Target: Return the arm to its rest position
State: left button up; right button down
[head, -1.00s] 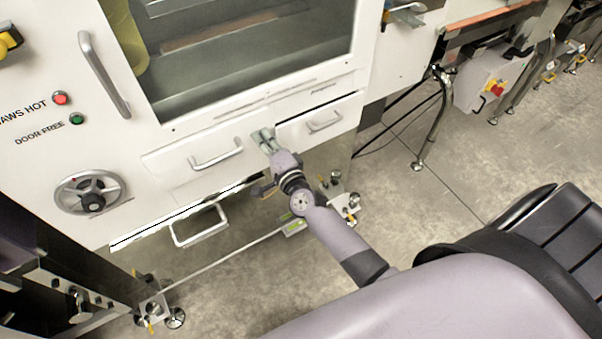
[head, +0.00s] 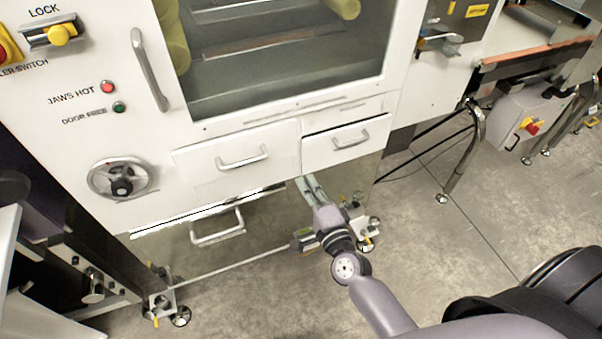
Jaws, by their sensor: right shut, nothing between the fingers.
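My right arm comes in from the lower right of the head view. Its gripper (head: 309,187) is shut and empty, and points up the picture toward the white machine (head: 235,202). It shows just below the two drawers, the left drawer (head: 200,164) and the right drawer (head: 318,155), near the gap between them. I cannot tell whether it touches the machine, but it holds no handle. My left gripper is not in view.
The machine has a door handle (head: 149,70), a handwheel (head: 121,178) and a lower loop handle (head: 217,238). Castor feet (head: 181,316) stand on the floor. A conveyor leg (head: 462,160) stands at the right. Concrete floor (head: 420,245) is open between it and my arm.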

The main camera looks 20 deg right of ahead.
jog(key=s+a+f+n+g+y, duration=0.1)
jog(key=s+f+n+g, duration=0.4)
jog(key=f, duration=1)
jog(key=s+a+f+n+g, duration=0.1)
jog(key=s+f+n+g, duration=0.35)
jog(key=f, duration=0.95)
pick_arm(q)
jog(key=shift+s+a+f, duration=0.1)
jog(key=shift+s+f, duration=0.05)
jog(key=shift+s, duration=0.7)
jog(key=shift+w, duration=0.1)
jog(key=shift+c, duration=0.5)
pick_arm(e)
jog(key=s+d+f+n+g, duration=0.2)
jog(key=s+f, duration=0.4)
jog(key=s, duration=0.4)
jog(key=s+d+f+n+g+h, duration=0.1)
jog(key=s+f+n, duration=0.4)
jog(key=s, duration=0.6)
jog(key=s+d+f+n+g, duration=0.3)
jog(key=s+f, duration=0.4)
jog(key=s, duration=0.4)
jog(key=shift+s+d+f+n+g+h, duration=0.25)
jog(key=shift+d+f+n+g, duration=0.2)
jog(key=shift+g, duration=0.3)
